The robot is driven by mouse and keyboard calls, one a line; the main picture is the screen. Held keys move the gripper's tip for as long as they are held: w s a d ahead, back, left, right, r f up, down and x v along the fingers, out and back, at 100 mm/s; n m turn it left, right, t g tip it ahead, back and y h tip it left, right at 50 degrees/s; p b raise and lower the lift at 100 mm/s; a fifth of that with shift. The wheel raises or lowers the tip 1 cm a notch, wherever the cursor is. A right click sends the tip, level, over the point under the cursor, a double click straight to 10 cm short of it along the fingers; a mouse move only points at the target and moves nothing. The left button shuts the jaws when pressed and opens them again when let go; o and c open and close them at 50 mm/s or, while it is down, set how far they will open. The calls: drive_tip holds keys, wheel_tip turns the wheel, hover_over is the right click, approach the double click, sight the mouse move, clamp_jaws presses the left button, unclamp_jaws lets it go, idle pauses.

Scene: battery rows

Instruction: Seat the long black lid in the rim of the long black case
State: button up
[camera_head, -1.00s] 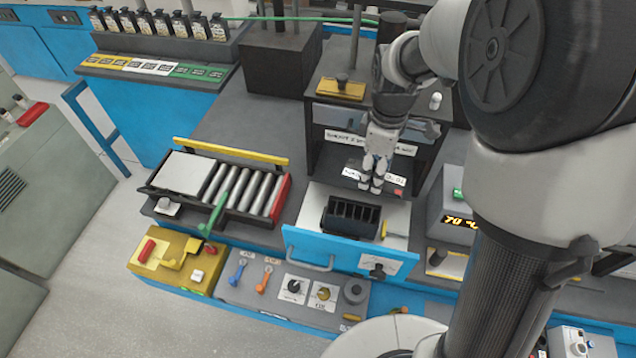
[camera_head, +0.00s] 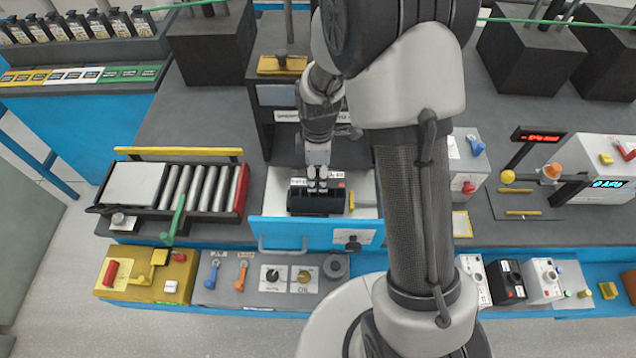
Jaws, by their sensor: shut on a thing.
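The long black case (camera_head: 320,210) sits on the pale floor of the open blue-fronted drawer, in the middle of the head view. My gripper (camera_head: 317,188) points down at it, with its fingertips at the back edge of the case's top. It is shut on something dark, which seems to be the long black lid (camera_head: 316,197). A smooth dark surface covers where the case's slots would show. Lid and case blend together, so I cannot tell whether the lid lies in the rim or just above it.
The drawer front (camera_head: 285,233) stands out in front of the case. A dark open-fronted station (camera_head: 262,120) rises behind. A roller conveyor (camera_head: 185,187) lies to the left, and a control panel (camera_head: 255,282) with knobs is in front.

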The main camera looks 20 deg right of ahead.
sight(318, 191)
wheel_tip(318, 191, down, 4)
drive_tip(key=shift+f+b, duration=0.15)
drive_tip(key=shift+b, duration=0.25)
drive_tip(key=shift+s+f, duration=0.1)
drive_tip(key=shift+s, duration=0.15)
drive_tip(key=shift+s+f, duration=0.15)
drive_tip(key=shift+f, duration=0.15)
drive_tip(key=shift+c, duration=0.2)
drive_tip(key=shift+s+f+b, duration=0.15)
drive_tip(key=shift+f+b, duration=0.2)
drive_tip(key=shift+b, duration=0.25)
drive_tip(key=c, duration=0.4)
drive_tip(key=o, duration=1.5)
drive_tip(key=shift+w+f, duration=0.15)
drive_tip(key=shift+w, duration=0.2)
drive_tip(key=shift+r, duration=0.2)
